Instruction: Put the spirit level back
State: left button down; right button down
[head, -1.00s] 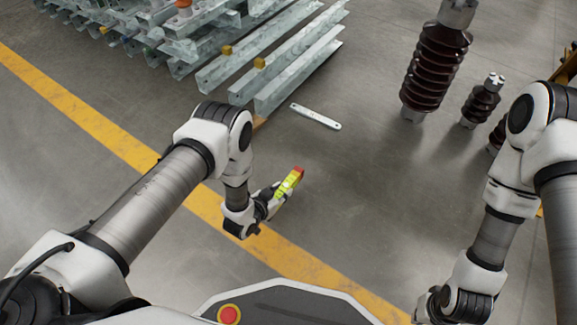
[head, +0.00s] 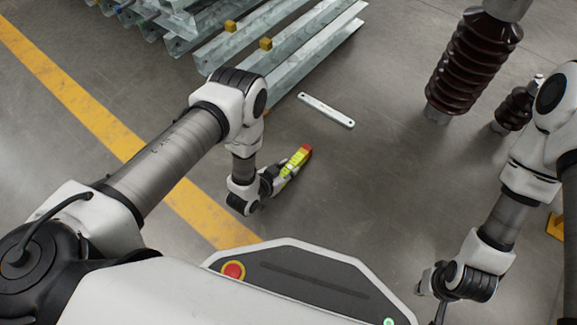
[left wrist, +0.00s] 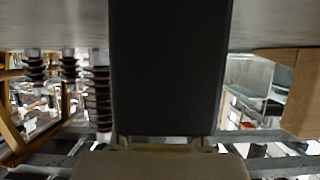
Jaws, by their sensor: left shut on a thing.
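The spirit level (head: 298,160) is a short yellow-green bar with a red end. My left gripper (head: 284,172) is shut on it and holds it above the grey floor, with the red end pointing up and to the right in the head view. The left wrist view has a broad dark block in the middle, and I cannot tell which part of the level or gripper it is. My right gripper (head: 428,284) is at the lower right of the head view, beside my base; its fingers are too hidden to read.
Stacked galvanized steel beams (head: 285,68) lie at the top, with a flat pale perforated bar (head: 326,110) on the floor nearby. Brown ribbed insulators (head: 468,62) stand at the upper right. A yellow line (head: 95,115) crosses the floor. The floor right of the level is clear.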

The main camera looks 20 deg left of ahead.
pick_arm(q)
jog(key=shift+f, duration=0.2)
jog(key=c, duration=0.8)
grip_release()
jog(key=shift+s+a+r+p, duration=0.1)
jog(key=shift+s+r+p, duration=0.15)
jog(key=shift+r+p, duration=0.15)
jog(key=p+v, duration=0.6)
jog(key=v, duration=0.5)
jog(key=shift+s, duration=0.2)
jog(key=shift+a, duration=0.1)
